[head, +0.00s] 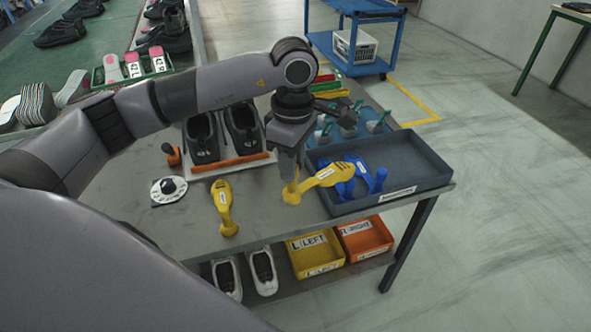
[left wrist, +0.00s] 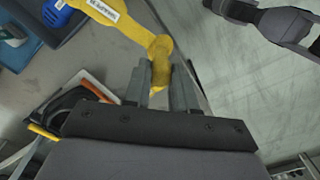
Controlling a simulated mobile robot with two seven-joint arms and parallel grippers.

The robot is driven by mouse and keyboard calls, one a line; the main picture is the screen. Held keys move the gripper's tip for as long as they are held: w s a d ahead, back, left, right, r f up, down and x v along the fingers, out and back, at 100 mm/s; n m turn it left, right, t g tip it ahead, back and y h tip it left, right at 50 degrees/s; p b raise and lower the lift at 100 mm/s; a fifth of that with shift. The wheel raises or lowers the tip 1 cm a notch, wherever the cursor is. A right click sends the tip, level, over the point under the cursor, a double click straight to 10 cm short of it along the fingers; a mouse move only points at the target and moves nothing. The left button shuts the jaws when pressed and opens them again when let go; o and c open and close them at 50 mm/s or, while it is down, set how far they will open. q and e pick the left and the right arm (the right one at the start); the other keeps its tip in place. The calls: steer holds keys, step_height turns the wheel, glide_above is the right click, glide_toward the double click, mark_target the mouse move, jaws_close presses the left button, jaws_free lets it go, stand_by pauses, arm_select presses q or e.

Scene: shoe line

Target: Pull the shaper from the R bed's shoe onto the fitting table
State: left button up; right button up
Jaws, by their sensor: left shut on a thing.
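My left gripper (head: 290,180) points down and is shut on the round knob end of a yellow shaper (head: 325,177). The held shaper also shows in the left wrist view (left wrist: 118,20), its knob between the fingers. Its labelled end reaches right, over the left side of the grey tray (head: 425,193); I cannot tell whether it touches anything there. A second yellow shaper (head: 223,205) lies on the fitting table (head: 190,232). Two dark shoes (head: 202,138) (head: 243,125) stand side by side on a pale bed with an orange front strip. My right gripper does not show.
Blue shapers (head: 372,180) lie in the tray. A white dial with a black knob (head: 168,188) and an orange-handled tool (head: 172,154) stand left. Below are white shoes (head: 263,270), a yellow bin (head: 315,255) and an orange bin (head: 365,240). Bare tabletop lies between the yellow shapers.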

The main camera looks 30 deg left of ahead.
arm_select(q)
steer(key=w+a+f+n+b, duration=0.2)
steer(key=a+f+n+b, duration=0.2)
steer(key=f+n+b, duration=0.5)
steer(key=f+n, duration=0.1)
steer(key=n, duration=0.4)
steer(key=shift+f+n, duration=0.3)
steer(key=shift+f, duration=0.05)
stand_by(0.4)
steer(key=shift+a, duration=0.1)
steer(key=o, duration=1)
